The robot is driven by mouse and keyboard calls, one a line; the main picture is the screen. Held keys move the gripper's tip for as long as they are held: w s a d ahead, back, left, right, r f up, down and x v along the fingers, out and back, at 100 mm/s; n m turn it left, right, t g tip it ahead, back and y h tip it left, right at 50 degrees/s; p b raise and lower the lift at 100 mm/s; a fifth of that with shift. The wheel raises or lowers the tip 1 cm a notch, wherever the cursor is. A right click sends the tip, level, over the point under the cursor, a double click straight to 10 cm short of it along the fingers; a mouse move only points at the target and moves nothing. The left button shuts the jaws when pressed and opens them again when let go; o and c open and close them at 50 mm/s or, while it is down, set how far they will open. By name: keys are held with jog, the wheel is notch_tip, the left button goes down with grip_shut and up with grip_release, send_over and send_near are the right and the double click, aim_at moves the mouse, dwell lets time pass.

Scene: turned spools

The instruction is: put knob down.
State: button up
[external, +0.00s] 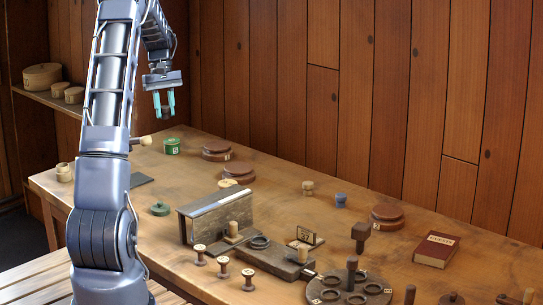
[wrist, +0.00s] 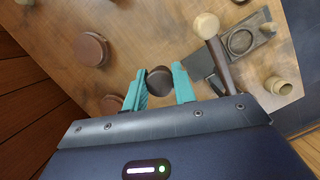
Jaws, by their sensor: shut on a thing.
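My gripper (external: 163,104) is raised high over the far left part of the table, its teal fingers pointing down. In the wrist view my gripper (wrist: 161,87) is shut on a dark brown round knob (wrist: 160,79), which sits between the two fingertips. The knob's top shows as a dark disc; its underside is hidden. In the external view the knob is too small and dark to make out clearly between the fingers.
The wooden table (external: 270,205) holds a green tin (external: 172,146), round brown boxes (external: 216,153), a metal-topped stand (external: 215,205), pale spools (external: 248,279), a dark round tray (external: 345,296) and a red book (external: 436,249). Bare wood lies between the boxes and small cups.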

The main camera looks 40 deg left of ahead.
jog(key=w+a+r+n+t, duration=0.2)
jog(key=w+a+n+t, duration=0.1)
jog(key=w+a+n, duration=0.65)
jog(key=r+n+t+y, duration=0.1)
jog(key=r+n+y, duration=0.15)
jog(key=n, duration=1.05)
send_over(174, 139)
jog(key=s, duration=0.1)
jog(key=shift+y, duration=0.25)
notch_tip(174, 139, down, 20)
jog(key=shift+s+d+f, duration=0.1)
jog(key=shift+f, duration=0.1)
jog(key=o, duration=0.9)
jog(key=shift+o, duration=0.2)
jog(key=v, duration=1.2)
